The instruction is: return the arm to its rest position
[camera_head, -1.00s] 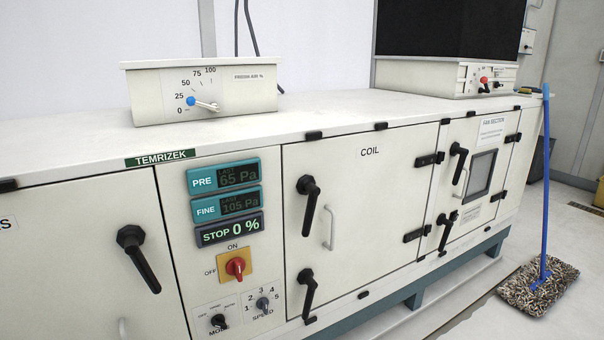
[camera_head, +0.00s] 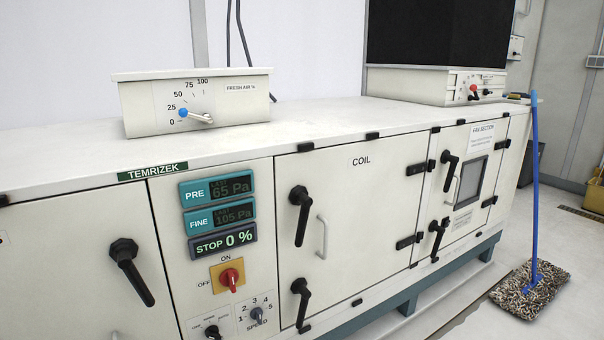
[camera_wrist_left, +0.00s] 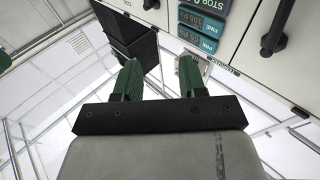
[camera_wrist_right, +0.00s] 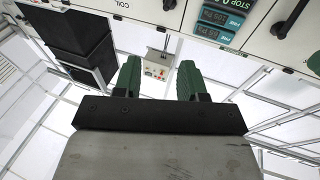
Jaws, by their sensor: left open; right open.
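My left gripper (camera_wrist_left: 160,80) shows in the left wrist view with its two green fingers apart and nothing between them. My right gripper (camera_wrist_right: 157,80) shows in the right wrist view, also with green fingers apart and empty. Neither gripper nor arm shows in the head view. Both wrist views look tilted, with the cabinet panel at the top, and both grippers are clear of it.
A long white cabinet (camera_head: 350,250) fills the head view, with black handles (camera_head: 132,270), a red switch (camera_head: 230,278) and displays (camera_head: 220,214). A fresh air box (camera_head: 195,105) stands on top. A mop (camera_head: 530,285) stands at right on open floor.

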